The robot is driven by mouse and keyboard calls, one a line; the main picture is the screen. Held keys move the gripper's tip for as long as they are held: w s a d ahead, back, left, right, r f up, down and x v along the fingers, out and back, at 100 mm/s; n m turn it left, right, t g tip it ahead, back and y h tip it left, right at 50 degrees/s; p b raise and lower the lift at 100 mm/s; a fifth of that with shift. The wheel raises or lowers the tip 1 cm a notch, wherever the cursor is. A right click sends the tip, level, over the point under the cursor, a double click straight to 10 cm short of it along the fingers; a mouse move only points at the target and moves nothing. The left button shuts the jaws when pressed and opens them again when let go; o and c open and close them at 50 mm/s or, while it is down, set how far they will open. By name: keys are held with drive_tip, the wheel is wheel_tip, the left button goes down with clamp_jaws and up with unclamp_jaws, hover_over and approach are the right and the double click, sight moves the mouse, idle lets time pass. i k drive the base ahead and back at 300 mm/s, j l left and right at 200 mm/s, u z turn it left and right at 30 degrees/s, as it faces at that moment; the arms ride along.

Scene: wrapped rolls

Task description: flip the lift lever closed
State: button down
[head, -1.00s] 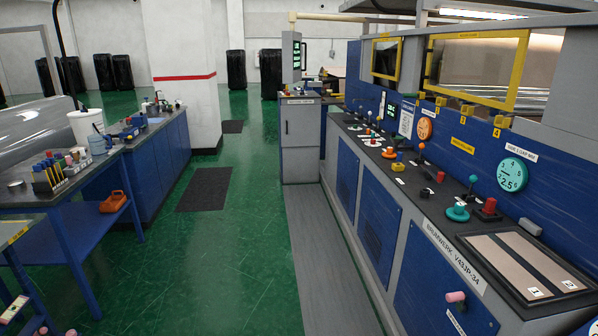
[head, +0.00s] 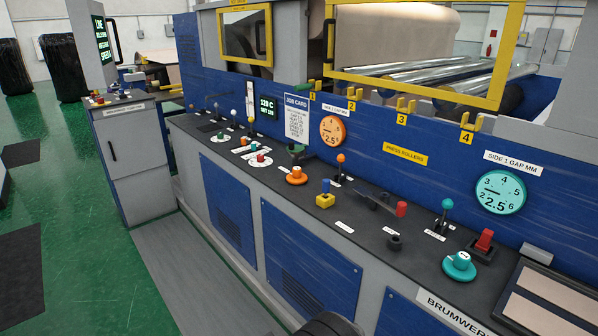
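The lift lever is not named by any label I can read. A lever with a red grip (head: 401,209) lies along the dark console top (head: 330,214) in the head view. Its grey bar slants down to the right, and a small black knob (head: 394,242) stands just below it. Upright levers stand nearby: one with an orange ball (head: 341,159) to its left and one with a teal ball (head: 447,204) to its right. Which of these is the lift lever I cannot tell. My gripper is not in view; only a dark rounded part shows at the bottom edge.
An orange knob (head: 296,176), a yellow-and-blue control (head: 325,195), a teal knob (head: 459,266) and a red switch (head: 484,241) crowd the console. Green floor (head: 90,250) is free on the left.

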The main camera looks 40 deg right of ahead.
sight(400, 212)
drive_tip(key=i+z, duration=0.1)
drive_tip(key=i, duration=0.55)
drive_tip(key=i+j+z, duration=0.1)
drive_tip(key=i, duration=0.55)
drive_tip(key=i+l+z, duration=0.1)
drive_tip(key=i+z, duration=0.15)
drive_tip(key=z, duration=0.2)
drive_tip(key=i+z, duration=0.3)
drive_tip(key=z, duration=0.15)
drive_tip(key=i+j+z, duration=0.15)
drive_tip(key=z, duration=0.3)
drive_tip(key=i+z, duration=0.5)
drive_tip(key=i, duration=0.1)
